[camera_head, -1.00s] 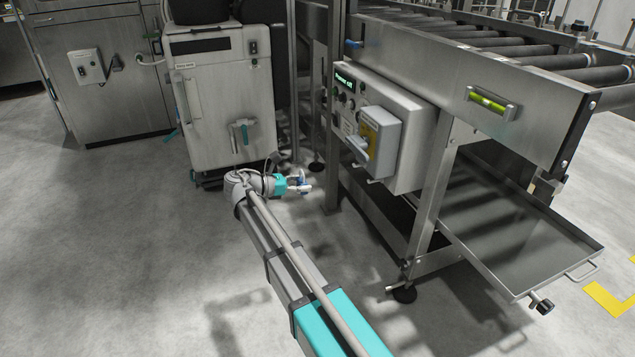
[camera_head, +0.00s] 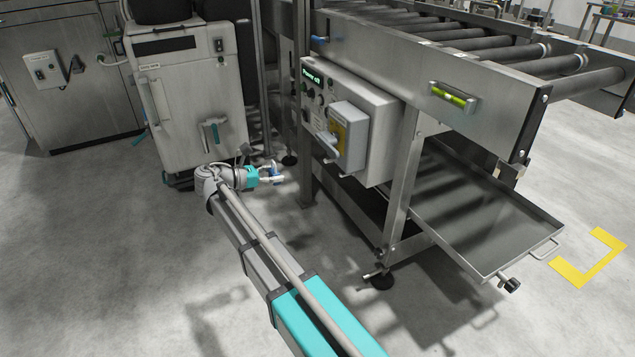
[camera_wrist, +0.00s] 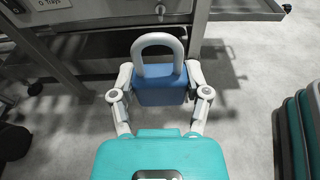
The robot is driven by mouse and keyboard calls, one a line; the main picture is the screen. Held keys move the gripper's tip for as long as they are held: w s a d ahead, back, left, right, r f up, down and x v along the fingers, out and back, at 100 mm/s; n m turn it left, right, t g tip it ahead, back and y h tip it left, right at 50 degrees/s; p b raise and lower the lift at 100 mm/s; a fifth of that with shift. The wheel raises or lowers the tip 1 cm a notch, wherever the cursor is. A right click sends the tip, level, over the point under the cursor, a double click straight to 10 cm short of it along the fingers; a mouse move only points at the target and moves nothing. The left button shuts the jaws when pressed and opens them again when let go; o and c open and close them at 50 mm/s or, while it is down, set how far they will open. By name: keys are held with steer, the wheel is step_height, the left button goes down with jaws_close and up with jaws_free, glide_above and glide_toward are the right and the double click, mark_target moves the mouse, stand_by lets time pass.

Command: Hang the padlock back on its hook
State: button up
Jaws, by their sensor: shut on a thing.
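The padlock (camera_wrist: 160,92) has a blue body and a pale grey, closed-looking shackle. In the wrist view it sits between the two fingers with its shackle pointing away from my gripper. My gripper (camera_head: 276,174) is shut on the padlock body, one finger on each side.
The control box has a yellow-labelled switch unit (camera_head: 347,135) on its front. A roller conveyor frame (camera_head: 420,85) and its leg (camera_head: 400,190) stand to the right, with a low metal tray (camera_head: 490,225). A white cabinet (camera_head: 190,100) stands behind my gripper. Floor at left is open.

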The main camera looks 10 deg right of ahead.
mark_target(273, 161)
step_height(273, 161, up, 8)
steer(key=p, duration=0.7)
steer(key=shift+r, duration=0.1)
steer(key=shift+s+d, duration=0.1)
